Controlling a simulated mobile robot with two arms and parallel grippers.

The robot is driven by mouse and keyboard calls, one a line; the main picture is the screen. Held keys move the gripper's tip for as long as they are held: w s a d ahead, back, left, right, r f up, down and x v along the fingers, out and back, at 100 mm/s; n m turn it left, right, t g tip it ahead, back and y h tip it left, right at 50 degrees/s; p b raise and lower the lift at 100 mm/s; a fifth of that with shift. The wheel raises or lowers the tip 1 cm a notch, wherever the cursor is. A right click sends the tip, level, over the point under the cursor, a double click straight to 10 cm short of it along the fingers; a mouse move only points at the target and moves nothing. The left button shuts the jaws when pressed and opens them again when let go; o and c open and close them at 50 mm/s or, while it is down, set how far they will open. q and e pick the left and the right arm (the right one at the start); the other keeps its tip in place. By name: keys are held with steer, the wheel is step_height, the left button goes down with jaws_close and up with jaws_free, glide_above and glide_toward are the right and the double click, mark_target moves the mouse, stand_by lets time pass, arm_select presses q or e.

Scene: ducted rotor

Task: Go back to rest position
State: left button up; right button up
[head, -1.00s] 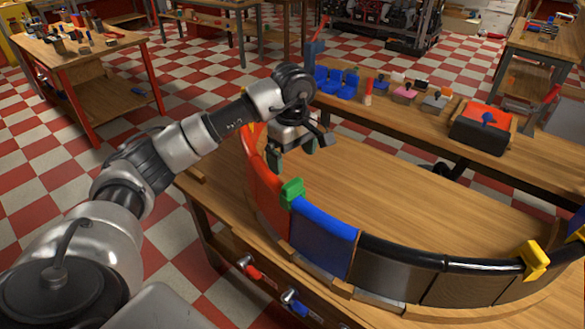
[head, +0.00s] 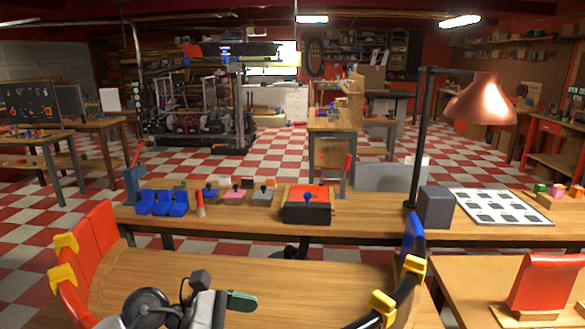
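My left gripper (head: 236,301) is low in the head view, over the near wooden table (head: 260,270). One green-padded finger shows; the other finger is not clear, so its opening cannot be told. I see nothing held in it. My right gripper is not in view. The curved duct shows on both sides of the gripper: red panels (head: 97,238) with yellow clamps (head: 62,278) at left, and a blue panel (head: 412,238) with yellow clamps (head: 382,308) at right. Its near part is cut off by the frame.
A red panel (head: 546,283) stands on a table at right. Checkered floor lies behind.

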arm_select(q)
step_height(320, 180, up, 6)
steer(key=a+n+t+h, duration=0.1)
steer(key=n+t, duration=1.4)
steer(key=n, duration=0.6)
steer(key=s+a+f+n+g+y, duration=0.1)
steer(key=s+a+f+n+y, duration=0.1)
steer(key=a+f+n+y, duration=0.55)
steer(key=s+a+f+n+g+y, duration=0.1)
steer(key=s+a+f+n+y, duration=0.2)
steer(key=f+n+y, duration=0.8)
steer(key=s+f+n+g+h, duration=0.25)
steer(key=s+n+g, duration=0.35)
steer(key=s, duration=0.4)
steer(key=s+f+n+g+h, duration=0.1)
steer(key=s+f+n+g, duration=0.4)
steer(key=s, duration=0.5)
step_height(320, 180, down, 23)
steer(key=g, duration=0.2)
steer(key=s+a+f, duration=0.1)
steer(key=s+f, duration=0.7)
steer(key=f, duration=0.1)
steer(key=s+a+f+g, duration=0.1)
steer(key=s+a+f, duration=0.1)
steer(key=s+f, duration=0.6)
steer(key=shift+a+f, duration=0.25)
steer(key=shift+f, duration=0.2)
steer(key=shift+s, duration=0.1)
